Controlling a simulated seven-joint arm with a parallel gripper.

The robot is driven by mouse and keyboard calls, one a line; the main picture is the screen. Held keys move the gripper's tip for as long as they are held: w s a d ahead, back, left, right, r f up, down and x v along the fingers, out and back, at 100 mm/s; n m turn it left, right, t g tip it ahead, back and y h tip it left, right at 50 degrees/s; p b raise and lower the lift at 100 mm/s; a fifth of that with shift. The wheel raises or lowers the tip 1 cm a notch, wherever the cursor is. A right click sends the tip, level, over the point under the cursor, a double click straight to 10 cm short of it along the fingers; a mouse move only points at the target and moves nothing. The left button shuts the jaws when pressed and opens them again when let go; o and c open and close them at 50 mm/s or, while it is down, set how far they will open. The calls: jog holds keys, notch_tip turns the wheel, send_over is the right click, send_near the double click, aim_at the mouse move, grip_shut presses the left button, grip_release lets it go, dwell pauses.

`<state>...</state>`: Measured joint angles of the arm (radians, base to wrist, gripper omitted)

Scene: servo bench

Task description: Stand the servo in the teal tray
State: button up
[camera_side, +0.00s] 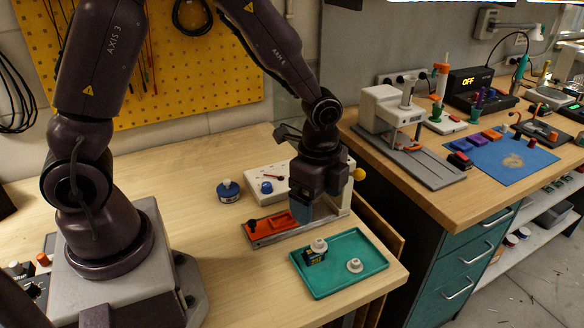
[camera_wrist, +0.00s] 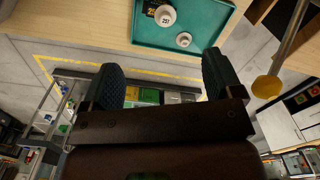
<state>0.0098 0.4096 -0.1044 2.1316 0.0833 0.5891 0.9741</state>
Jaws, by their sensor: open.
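The servo (camera_side: 315,257) is a small black block with a yellow-marked label. In the wrist view the servo (camera_wrist: 152,8) is partly cut off by the top edge, and the tray (camera_wrist: 220,14) shows there too. My gripper (camera_side: 303,213) is behind the tray, above the orange-topped fixture, apart from the servo. In the wrist view its two dark fingers (camera_wrist: 160,80) are wide apart with nothing held between them.
A second white round piece (camera_side: 354,266) lies in the tray, right of the servo. The orange fixture (camera_side: 270,224) stands behind the tray on the bench. A white box (camera_side: 265,186) and a blue round container (camera_side: 228,190) are farther back.

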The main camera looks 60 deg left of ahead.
jog(key=s+a+r+n+t, duration=0.1)
jog(key=s+r+n+t, duration=0.1)
jog(key=s+r+n, duration=0.4)
jog(key=s+a+r+n+t, duration=0.2)
jog(key=s+r+n, duration=0.5)
jog(key=r, duration=0.7)
jog(key=shift+s+a+t, duration=0.2)
jog(key=shift+s+t, duration=0.35)
jog(key=shift+t, duration=0.15)
